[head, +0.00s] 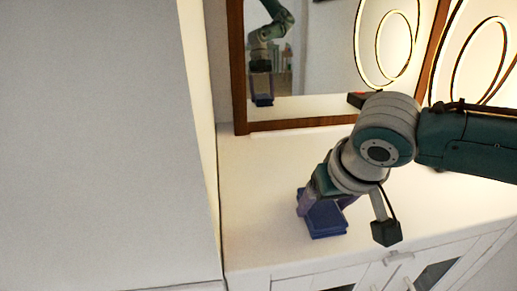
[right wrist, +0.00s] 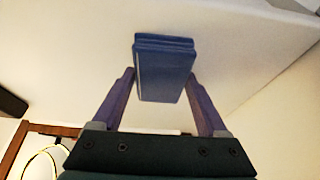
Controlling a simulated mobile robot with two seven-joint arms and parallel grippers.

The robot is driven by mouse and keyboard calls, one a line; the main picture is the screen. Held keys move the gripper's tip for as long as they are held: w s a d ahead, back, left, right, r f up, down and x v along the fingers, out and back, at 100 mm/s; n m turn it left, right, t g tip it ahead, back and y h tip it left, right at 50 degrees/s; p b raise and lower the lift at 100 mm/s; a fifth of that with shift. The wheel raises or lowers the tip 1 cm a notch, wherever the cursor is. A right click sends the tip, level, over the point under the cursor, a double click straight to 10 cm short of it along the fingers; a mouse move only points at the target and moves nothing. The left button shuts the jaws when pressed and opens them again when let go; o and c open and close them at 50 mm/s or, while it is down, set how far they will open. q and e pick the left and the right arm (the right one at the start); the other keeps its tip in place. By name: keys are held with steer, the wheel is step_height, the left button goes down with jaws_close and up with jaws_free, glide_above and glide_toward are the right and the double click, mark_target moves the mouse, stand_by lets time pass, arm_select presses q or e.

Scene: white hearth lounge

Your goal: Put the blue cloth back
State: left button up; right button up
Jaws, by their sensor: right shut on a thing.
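The blue cloth (head: 326,222) is a neatly folded, block-like stack at the white cabinet top, near its front left part. My right gripper (head: 322,204) comes down over it and is shut on it, with one purple finger on each side. In the right wrist view the cloth (right wrist: 165,70) sits between the two fingertips of the right gripper (right wrist: 160,77). I cannot tell whether the cloth touches the cabinet top or is just above it. My left gripper is not in view.
A wood-framed mirror (head: 240,75) stands at the back of the white cabinet top (head: 262,170) and reflects an arm. A dark and red object (head: 356,99) lies near the mirror. A large pale surface (head: 100,150) borders the cabinet on the left. The top left of the cloth is clear.

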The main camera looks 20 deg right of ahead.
steer(key=o, duration=1.1)
steer(key=p+v, duration=0.4)
steer(key=v, duration=0.8)
steer(key=s+a+f+n+y, duration=0.1)
steer(key=s+a+n+y, duration=0.15)
steer(key=s+a, duration=0.5)
steer(key=s+d, duration=0.1)
steer(key=s, duration=0.1)
steer(key=s+n+h, duration=0.1)
steer(key=s, duration=0.2)
steer(key=s+d+n, duration=0.1)
steer(key=s, duration=0.2)
steer(key=shift+s+d+r+g, duration=0.1)
steer(key=shift+d+g, duration=0.2)
steer(key=shift+g, duration=0.1)
step_height(320, 180, up, 46)
steer(key=p, duration=4.6)
